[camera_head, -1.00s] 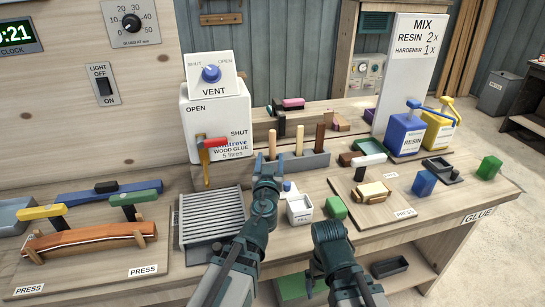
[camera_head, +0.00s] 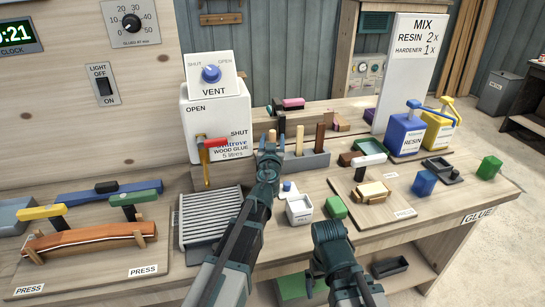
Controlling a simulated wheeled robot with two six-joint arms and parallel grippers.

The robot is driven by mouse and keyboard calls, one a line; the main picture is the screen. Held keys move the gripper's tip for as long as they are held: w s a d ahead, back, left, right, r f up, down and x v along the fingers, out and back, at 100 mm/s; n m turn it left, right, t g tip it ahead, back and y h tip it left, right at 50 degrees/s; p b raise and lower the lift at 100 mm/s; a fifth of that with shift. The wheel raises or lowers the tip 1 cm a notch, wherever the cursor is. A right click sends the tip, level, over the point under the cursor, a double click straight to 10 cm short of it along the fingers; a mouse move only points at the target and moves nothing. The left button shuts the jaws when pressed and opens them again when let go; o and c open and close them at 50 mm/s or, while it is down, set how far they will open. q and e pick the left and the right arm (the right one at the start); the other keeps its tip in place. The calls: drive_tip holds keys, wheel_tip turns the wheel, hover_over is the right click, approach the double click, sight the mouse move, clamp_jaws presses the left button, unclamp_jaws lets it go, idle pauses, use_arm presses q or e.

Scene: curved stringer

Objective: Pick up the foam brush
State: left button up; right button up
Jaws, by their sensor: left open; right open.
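A grey rack (camera_head: 318,160) on the bench holds several upright handles. A light wooden handle (camera_head: 299,140) and a darker brown handle (camera_head: 319,138) stand clear in it. Another light handle tip (camera_head: 272,135) shows at the rack's left end, just above my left gripper. Which of these is the foam brush I cannot tell, as their lower ends are hidden. My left gripper (camera_head: 268,150) is open in front of the left handle; whether its fingers are around the handle I cannot tell. My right gripper (camera_head: 328,232) is open and empty above the bench's front edge.
A white glue container (camera_head: 215,120) with a red tap (camera_head: 213,143) stands left of the rack. A ribbed grey tray (camera_head: 208,215), a small white cup (camera_head: 299,209) and a green block (camera_head: 336,206) lie nearby. Resin (camera_head: 405,135) and hardener (camera_head: 438,130) containers stand right.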

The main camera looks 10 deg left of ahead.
use_arm(q)
drive_tip(key=shift+w+a, duration=0.15)
drive_tip(key=shift+w, duration=0.9)
drive_tip(key=shift+s, duration=0.1)
clamp_jaws()
drive_tip(key=shift+r, duration=0.2)
